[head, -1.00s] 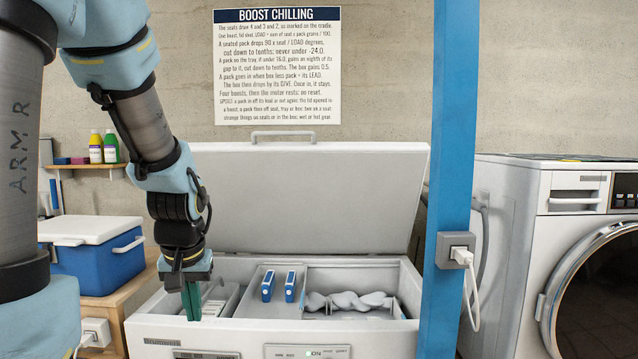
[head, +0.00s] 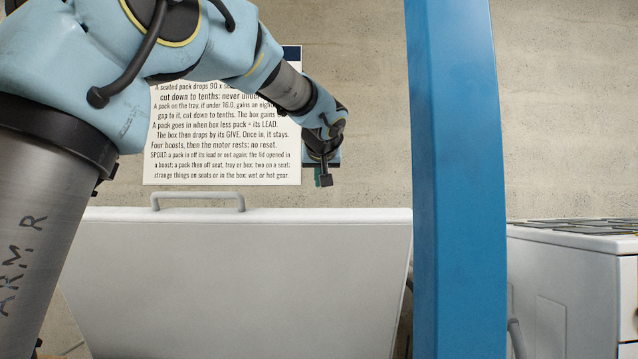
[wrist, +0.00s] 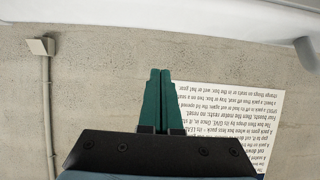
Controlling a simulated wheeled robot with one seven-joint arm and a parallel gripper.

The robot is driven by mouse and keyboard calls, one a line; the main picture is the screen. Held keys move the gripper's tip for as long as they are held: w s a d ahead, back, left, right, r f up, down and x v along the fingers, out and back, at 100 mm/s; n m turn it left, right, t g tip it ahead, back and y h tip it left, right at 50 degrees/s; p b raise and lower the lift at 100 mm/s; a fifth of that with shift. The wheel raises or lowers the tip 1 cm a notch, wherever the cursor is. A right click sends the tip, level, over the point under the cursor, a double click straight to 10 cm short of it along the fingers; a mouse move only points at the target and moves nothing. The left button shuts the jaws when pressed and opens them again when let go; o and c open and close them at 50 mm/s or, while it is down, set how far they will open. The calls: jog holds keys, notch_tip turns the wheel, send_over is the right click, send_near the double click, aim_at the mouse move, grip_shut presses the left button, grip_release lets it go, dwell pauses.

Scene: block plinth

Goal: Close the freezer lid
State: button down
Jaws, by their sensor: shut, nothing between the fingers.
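The freezer lid (head: 240,275) is a large light grey panel standing raised, with a grey bar handle (head: 198,200) on its top edge. In the head view it fills the lower middle, and the freezer body is out of frame. My gripper (head: 325,182) is above the lid's top edge, to the right of the handle, apart from both. In the wrist view its two green fingers (wrist: 158,100) are together with nothing between them. A pale edge with a rounded part (wrist: 240,20) crosses the top of the wrist view; I cannot tell for certain that it is the lid.
A blue post (head: 455,180) stands upright right of the lid. A white appliance (head: 575,290) is at the far right. A printed sign (head: 220,140) hangs on the concrete wall (head: 560,110) behind; my arm partly covers it. The wall also carries a grey conduit (wrist: 49,110).

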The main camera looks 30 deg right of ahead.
aim_at(320, 209)
jog(key=p+x, duration=0.3)
jog(key=x, duration=0.4)
jog(key=shift+w+d+f, duration=0.1)
jog(key=shift+w+d, duration=0.05)
jog(key=shift+w, duration=0.25)
jog(key=shift+s+a+f, duration=0.25)
jog(key=shift+s, duration=0.35)
jog(key=shift+s+a+f, duration=0.25)
jog(key=shift+s+f, duration=0.05)
jog(key=shift+s, duration=0.35)
jog(key=shift+s+a+f, duration=0.35)
jog(key=shift+s+f, duration=0.05)
jog(key=shift+s, duration=0.15)
jog(key=shift+s+f+b, duration=0.1)
jog(key=shift+f+b, duration=0.05)
jog(key=shift+b, duration=0.35)
